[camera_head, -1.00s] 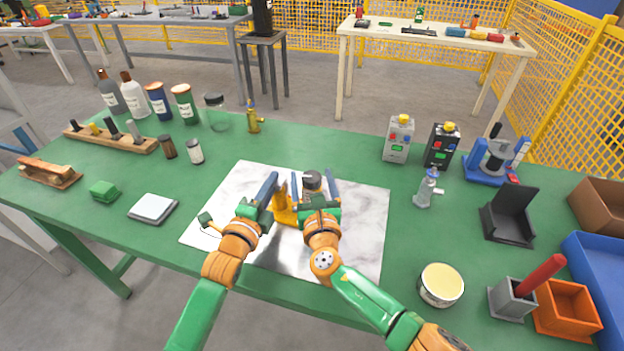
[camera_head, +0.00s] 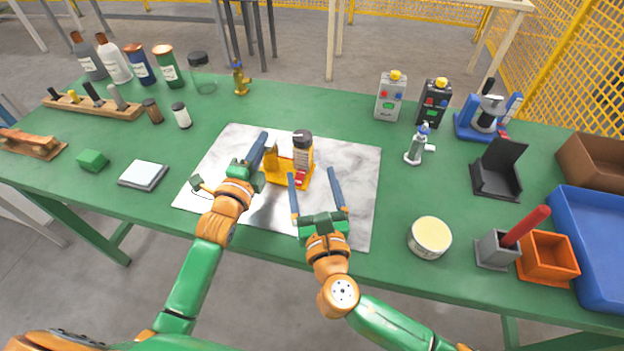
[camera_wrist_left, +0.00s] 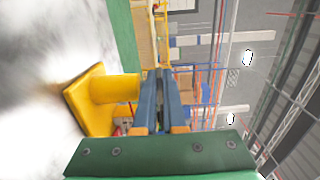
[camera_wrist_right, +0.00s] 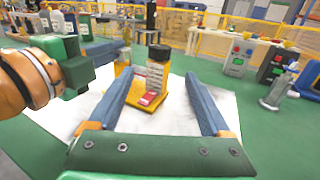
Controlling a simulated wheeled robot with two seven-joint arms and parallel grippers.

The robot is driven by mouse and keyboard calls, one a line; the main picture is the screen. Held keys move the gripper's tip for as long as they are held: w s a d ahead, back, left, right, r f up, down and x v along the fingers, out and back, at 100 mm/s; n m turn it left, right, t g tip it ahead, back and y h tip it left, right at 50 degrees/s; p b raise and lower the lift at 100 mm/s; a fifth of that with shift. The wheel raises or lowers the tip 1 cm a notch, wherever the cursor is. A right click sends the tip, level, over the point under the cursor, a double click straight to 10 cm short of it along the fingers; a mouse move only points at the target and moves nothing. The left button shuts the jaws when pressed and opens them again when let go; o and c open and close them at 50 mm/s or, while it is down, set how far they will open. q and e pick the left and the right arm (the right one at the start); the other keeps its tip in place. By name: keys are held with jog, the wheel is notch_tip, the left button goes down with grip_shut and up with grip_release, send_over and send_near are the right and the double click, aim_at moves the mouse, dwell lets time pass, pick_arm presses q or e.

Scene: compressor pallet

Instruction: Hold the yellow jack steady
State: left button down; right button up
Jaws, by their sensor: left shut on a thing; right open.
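The yellow jack (camera_head: 272,177) stands on the white marbled sheet, with a flat base and an upright part at its left. It also shows in the left wrist view (camera_wrist_left: 92,101) and right wrist view (camera_wrist_right: 146,105). A dark-capped labelled bottle (camera_head: 303,153) stands upright on its base, also seen in the right wrist view (camera_wrist_right: 156,75). My left gripper (camera_head: 265,146) is shut on the jack's upright part from the left; its grip is partly hidden. My right gripper (camera_head: 313,177) is open and empty, its fingers pointing at the bottle from the front, apart from it.
The marbled sheet (camera_head: 340,215) covers the middle of the green table (camera_head: 250,105). A round tin (camera_head: 430,237) and a grey holder with a red rod (camera_head: 495,250) stand at right. A small sprayer-like item (camera_head: 418,145) stands right of the sheet. Bottles line the back left.

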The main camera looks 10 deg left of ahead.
aim_at(304, 145)
jog(key=shift+n+g+y, duration=0.3)
jog(key=shift+n+y, duration=0.2)
jog(key=shift+y, duration=0.2)
jog(key=x, duration=1.2)
jog(key=shift+w+d+r, duration=0.15)
jog(key=shift+d+r, duration=0.2)
jog(key=shift+d, duration=0.1)
grip_shut()
jog(key=shift+m+t+h, duration=0.4)
jog(key=shift+m+h, duration=0.2)
jog(key=shift+h, duration=0.3)
